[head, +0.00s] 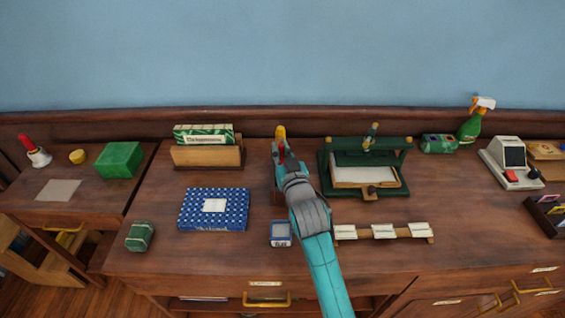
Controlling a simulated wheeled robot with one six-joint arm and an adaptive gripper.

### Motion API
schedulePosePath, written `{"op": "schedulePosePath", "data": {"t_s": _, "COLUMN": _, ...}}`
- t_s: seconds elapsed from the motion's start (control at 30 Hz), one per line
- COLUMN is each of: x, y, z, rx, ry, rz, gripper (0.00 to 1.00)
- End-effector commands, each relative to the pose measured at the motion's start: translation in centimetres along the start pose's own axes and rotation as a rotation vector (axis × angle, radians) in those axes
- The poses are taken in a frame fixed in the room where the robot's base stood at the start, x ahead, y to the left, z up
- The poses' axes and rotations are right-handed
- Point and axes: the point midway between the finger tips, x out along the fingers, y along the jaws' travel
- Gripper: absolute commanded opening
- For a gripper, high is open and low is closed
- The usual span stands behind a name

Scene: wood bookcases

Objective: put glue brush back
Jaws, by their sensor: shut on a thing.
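My arm reaches forward from the bottom of the head view, and my gripper (281,160) is over the middle of the desk, between the wooden card box and the green press. A slim upright thing with a yellow top (280,132) and a bit of red below it shows at the far end of my gripper. It looks like the glue brush, held in the jaws. My wrist hides its lower part and the fingertips. A small brown thing shows low beside my wrist, mostly hidden. I cannot tell whether the brush touches it.
Left of my arm are a wooden box with green cards (208,155), a blue patterned book (213,209) and a small blue-grey box (281,233). Right are the green press (365,167) and a rail with white cards (384,232). The back wall edge is close behind.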

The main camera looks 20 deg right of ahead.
Motion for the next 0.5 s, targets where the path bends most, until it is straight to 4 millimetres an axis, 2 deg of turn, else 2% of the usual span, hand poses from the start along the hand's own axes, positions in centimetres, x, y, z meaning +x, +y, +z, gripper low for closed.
{"op": "schedulePosePath", "data": {"t_s": 0.17, "x": 0.0, "y": 0.0, "z": 1.4, "rx": 0.0, "ry": -0.001, "rz": 0.0, "gripper": 0.0}}
{"op": "schedulePosePath", "data": {"t_s": 0.33, "x": 0.0, "y": 0.0, "z": 3.6, "rx": -0.001, "ry": -0.002, "rz": 0.0, "gripper": 0.0}}
{"op": "schedulePosePath", "data": {"t_s": 0.5, "x": 0.0, "y": 0.0, "z": 3.9, "rx": 0.0, "ry": 0.001, "rz": 0.0, "gripper": 0.0}}
